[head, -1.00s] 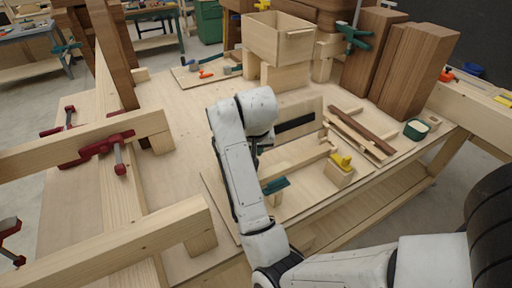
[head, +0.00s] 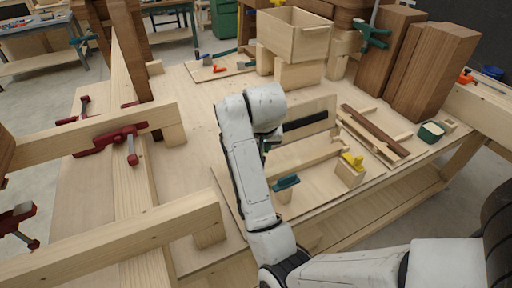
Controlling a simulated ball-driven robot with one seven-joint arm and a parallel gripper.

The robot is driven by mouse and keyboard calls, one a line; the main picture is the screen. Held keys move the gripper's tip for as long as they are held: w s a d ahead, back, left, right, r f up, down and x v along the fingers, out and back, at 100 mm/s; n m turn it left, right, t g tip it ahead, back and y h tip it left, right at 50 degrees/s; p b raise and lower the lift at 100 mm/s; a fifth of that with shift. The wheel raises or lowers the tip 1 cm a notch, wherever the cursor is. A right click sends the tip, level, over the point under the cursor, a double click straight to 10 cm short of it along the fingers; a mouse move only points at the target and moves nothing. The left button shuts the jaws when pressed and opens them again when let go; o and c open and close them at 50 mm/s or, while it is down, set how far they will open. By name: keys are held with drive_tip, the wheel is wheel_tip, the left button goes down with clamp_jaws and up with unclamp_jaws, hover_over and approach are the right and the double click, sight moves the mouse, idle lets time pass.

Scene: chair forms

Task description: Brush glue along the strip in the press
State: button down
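The press appears to be the low pale wooden frame (head: 312,158) on a thin board at the middle of the bench. A pale upright board (head: 330,102) with a dark band (head: 305,121) stands behind it. I cannot clearly tell which piece is the strip. A dark green handle-like piece (head: 285,183) sits at the frame's near left end. A green tub with pale contents (head: 431,132), perhaps the glue, stands at the right. My gripper (head: 267,147) is almost wholly hidden behind my white arm, left of the frame; its fingers cannot be made out. No brush is clearly visible.
A block with a yellow piece (head: 352,162) stands right of the frame. Brown and pale strips (head: 375,129) lie behind it. A wooden box (head: 294,36) and tall brown boards (head: 434,75) stand at the back. Beams with red clamps (head: 112,145) fill the left.

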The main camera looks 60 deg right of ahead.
drive_tip(key=s+d, duration=0.3)
drive_tip(key=d, duration=0.2)
drive_tip(key=shift+s+d, duration=0.35)
drive_tip(key=shift+d, duration=0.05)
idle(0.7)
wheel_tip(320, 180, up, 9)
idle(1.0)
idle(0.7)
